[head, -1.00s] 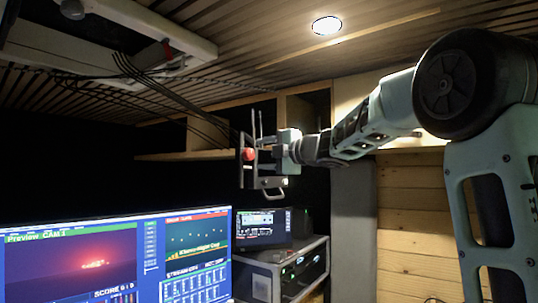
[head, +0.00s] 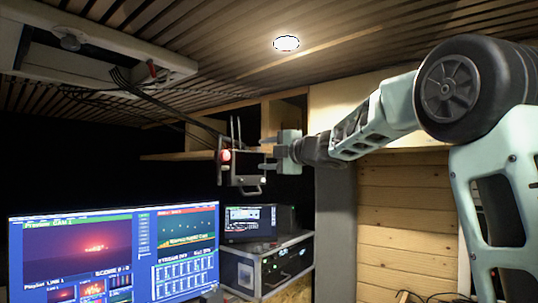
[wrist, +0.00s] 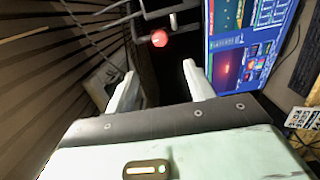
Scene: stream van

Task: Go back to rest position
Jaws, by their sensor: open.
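My gripper (head: 265,153) is held out at the end of my raised arm, in the middle of the head view. Its jaws are open and nothing is between them. In the wrist view the two pale fingers of my gripper (wrist: 159,70) stand apart. In the wrist view the red knob (wrist: 160,38) shows beyond the fingers, against a dark background. I cannot tell what the device is mounted on.
A large monitor (head: 80,250) stands at the lower left. A smaller screen (head: 249,223) sits on an equipment case (head: 262,265). A wooden shelf (head: 180,155) and slatted ceiling (head: 220,60) are close. Black cables (head: 150,95) hang from the ceiling panel. The wood-panelled wall (head: 405,220) is right.

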